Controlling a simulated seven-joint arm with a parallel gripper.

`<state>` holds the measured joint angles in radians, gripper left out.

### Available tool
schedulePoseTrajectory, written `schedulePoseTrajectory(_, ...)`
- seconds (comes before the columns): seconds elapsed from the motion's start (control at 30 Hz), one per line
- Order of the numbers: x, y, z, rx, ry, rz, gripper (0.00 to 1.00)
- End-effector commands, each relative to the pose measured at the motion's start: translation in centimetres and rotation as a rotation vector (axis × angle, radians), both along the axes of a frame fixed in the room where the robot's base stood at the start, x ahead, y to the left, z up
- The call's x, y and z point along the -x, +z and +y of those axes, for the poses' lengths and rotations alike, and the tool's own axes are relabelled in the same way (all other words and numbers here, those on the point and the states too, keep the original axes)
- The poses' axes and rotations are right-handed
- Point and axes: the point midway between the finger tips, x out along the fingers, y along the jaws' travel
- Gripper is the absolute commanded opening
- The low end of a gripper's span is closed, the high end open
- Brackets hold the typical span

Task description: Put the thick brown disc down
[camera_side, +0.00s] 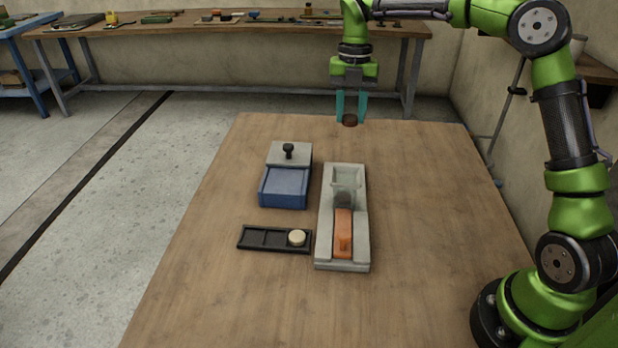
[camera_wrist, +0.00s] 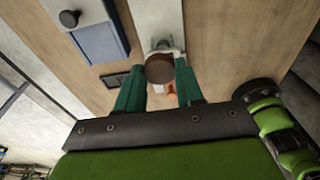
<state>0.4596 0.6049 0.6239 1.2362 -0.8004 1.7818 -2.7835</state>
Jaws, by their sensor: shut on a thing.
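The thick brown disc (camera_side: 350,120) is held between the fingertips of my gripper (camera_side: 350,112), up in the air over the far part of the wooden table. My gripper is shut on it, fingers pointing down. In the wrist view the brown disc (camera_wrist: 160,68) sits between the two teal fingers of my gripper (camera_wrist: 160,80) and hides part of the grey fixture behind it.
On the table (camera_side: 430,220) stand a blue box (camera_side: 284,188) with a grey black-knobbed lid, a long grey fixture (camera_side: 328,225) with an orange slider (camera_side: 343,235), and a black tray (camera_side: 255,238) holding a pale disc (camera_side: 297,238). The table's right side is clear.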

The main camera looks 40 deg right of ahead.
Motion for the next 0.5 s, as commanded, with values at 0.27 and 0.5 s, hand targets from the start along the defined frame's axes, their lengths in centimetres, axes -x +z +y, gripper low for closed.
schedulePoseTrajectory(0.27,0.0,0.0,0.0,0.000,0.007,0.000,0.08)
schedulePoseTrajectory(0.5,0.1,-3.2,-0.1,-0.001,0.007,0.007,0.08)
